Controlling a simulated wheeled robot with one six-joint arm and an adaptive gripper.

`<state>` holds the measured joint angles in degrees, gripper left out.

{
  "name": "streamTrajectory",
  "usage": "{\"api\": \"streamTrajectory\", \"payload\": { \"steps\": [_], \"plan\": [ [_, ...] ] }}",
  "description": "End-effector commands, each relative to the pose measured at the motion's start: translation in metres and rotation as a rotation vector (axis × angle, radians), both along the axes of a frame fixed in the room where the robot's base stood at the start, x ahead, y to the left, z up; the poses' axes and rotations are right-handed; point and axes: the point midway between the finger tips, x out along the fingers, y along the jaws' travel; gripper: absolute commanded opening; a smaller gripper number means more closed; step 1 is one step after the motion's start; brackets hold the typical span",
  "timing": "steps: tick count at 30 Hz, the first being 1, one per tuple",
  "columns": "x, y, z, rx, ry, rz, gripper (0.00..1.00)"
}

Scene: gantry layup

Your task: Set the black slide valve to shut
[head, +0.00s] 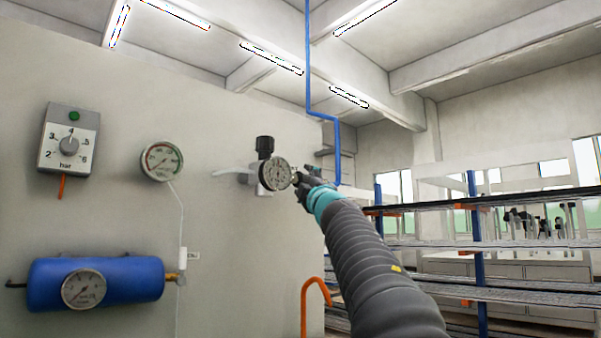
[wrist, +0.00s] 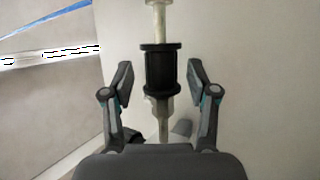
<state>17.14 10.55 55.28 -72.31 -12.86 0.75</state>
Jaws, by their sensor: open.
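The black slide valve (wrist: 162,68) shows in the wrist view as a black spool-shaped sleeve with a flange at each end, on a pale tube that runs above and below it. My gripper (wrist: 160,74) is open. Its two fingers stand on the left and right of the sleeve, with a gap on each side. In the head view my gripper (head: 307,177) is at the wall's right end, just right of a round gauge (head: 275,173). There it largely hides the valve, and I cannot tell the sleeve's position along the tube.
A regulator with a black knob (head: 264,146) is beside the gauge. A dial box (head: 68,138), another gauge (head: 162,160) and a blue tank (head: 130,279) are on the wall at left. An orange hook (head: 315,288) stands below. Racks (head: 500,245) stand at right.

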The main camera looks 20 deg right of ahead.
Motion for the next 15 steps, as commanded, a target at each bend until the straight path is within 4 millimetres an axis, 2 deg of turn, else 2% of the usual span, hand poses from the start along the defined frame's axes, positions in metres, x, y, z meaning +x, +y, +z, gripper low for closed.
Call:
{"api": "streamTrajectory", "payload": {
  "steps": [6, 15],
  "plan": [
    [0.016, 0.0, 0.009, 0.001, 0.0, 0.0, 0.59],
    [0.018, 0.0, 0.009, 0.0, 0.0, 0.001, 0.59]
  ]
}}
